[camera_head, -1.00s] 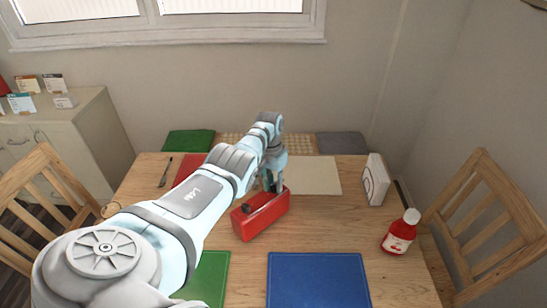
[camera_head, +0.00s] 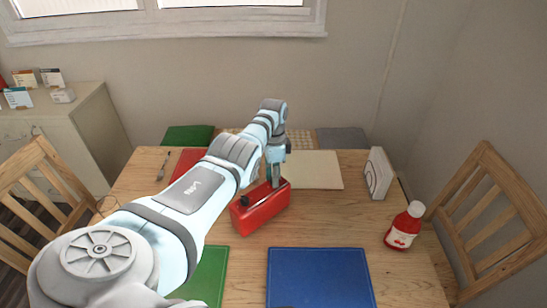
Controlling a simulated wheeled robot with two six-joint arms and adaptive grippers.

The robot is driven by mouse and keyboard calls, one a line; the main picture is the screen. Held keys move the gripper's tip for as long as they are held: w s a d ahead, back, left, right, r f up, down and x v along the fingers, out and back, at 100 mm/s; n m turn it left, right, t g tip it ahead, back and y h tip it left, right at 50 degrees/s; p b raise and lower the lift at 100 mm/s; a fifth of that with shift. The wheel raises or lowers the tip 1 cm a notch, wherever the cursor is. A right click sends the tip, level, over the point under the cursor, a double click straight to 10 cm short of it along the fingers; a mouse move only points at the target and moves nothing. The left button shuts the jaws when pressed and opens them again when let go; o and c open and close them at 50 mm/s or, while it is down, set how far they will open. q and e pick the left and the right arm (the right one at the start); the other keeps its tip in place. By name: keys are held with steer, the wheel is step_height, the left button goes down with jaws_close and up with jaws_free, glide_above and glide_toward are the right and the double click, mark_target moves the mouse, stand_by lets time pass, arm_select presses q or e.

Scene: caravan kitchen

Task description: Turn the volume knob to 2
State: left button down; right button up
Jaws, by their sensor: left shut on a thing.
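A red box-shaped device (camera_head: 262,213), which looks like a radio, sits at an angle on the wooden table. A dark knob (camera_head: 245,201) shows on its top near the left end. My left gripper (camera_head: 273,183) points down at the top of the device near its far right end. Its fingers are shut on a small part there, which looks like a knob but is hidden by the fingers. Markings or numbers on the device are too small to read. My right gripper is not in view.
A white box with a circle (camera_head: 379,174) stands at the right, and a red bottle with a white cap (camera_head: 405,227) nearer. Blue (camera_head: 319,278), green (camera_head: 208,275) and cream (camera_head: 315,170) mats lie flat. Chairs flank the wooden table (camera_head: 345,222).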

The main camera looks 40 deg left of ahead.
arm_select(q)
steer(key=shift+m, duration=0.3)
steer(key=c, duration=1.4)
jaws_free()
steer(key=shift+o, duration=0.2)
steer(key=shift+r, duration=0.1)
step_height(320, 180, up, 12)
steer(key=shift+w+a, duration=0.25)
